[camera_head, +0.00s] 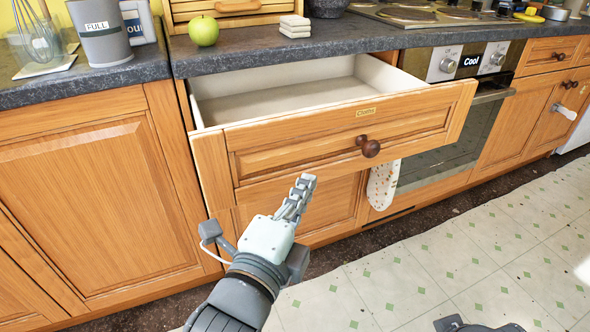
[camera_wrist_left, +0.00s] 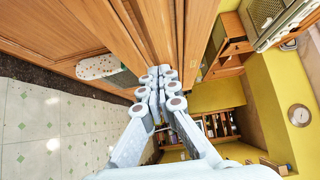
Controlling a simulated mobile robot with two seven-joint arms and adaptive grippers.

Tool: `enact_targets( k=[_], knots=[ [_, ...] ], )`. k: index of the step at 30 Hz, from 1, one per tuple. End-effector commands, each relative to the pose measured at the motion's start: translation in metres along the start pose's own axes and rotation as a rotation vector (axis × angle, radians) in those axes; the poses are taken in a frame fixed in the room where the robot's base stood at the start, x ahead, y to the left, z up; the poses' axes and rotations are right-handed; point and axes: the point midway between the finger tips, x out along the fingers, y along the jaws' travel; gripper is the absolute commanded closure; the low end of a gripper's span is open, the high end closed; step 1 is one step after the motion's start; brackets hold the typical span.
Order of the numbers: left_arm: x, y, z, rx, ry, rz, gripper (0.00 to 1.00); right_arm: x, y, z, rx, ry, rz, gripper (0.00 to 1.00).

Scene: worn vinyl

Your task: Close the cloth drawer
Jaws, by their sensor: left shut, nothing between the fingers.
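The cloth drawer (camera_head: 345,140) is a wooden drawer with a small label and a dark round knob (camera_head: 370,148). It stands pulled out, and its pale inside (camera_head: 290,95) looks empty. My left gripper (camera_head: 303,182) is shut and empty, just in front of the drawer front, near its lower edge and left of the knob. In the left wrist view, the shut fingers (camera_wrist_left: 160,72) point at the wooden fronts (camera_wrist_left: 150,30); I cannot tell whether they touch. My right gripper is out of view.
A grey worktop (camera_head: 290,55) above the drawer holds a green apple (camera_head: 204,31) and folded cloths (camera_head: 294,26). An oven (camera_head: 450,120) stands right of the drawer, with a spotted cloth (camera_head: 383,184) hanging beside it. The tiled floor (camera_head: 400,270) in front is clear.

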Motion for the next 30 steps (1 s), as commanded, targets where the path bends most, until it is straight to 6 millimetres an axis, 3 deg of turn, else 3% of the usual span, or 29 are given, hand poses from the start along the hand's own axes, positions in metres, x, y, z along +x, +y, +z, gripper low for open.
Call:
enact_targets(
  k=[3,9,27,30],
  knots=[
    [0.019,-0.001,0.009,0.003,-0.002,-0.002,1.00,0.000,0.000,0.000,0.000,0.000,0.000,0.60],
    [0.035,0.000,0.025,0.002,-0.001,-0.001,1.00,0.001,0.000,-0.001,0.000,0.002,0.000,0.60],
    [0.043,-0.002,0.033,0.002,-0.001,0.000,1.00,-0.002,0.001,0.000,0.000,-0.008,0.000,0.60],
    [0.052,-0.004,0.043,0.007,-0.002,-0.001,1.00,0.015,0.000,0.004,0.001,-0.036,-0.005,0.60]
  ],
)
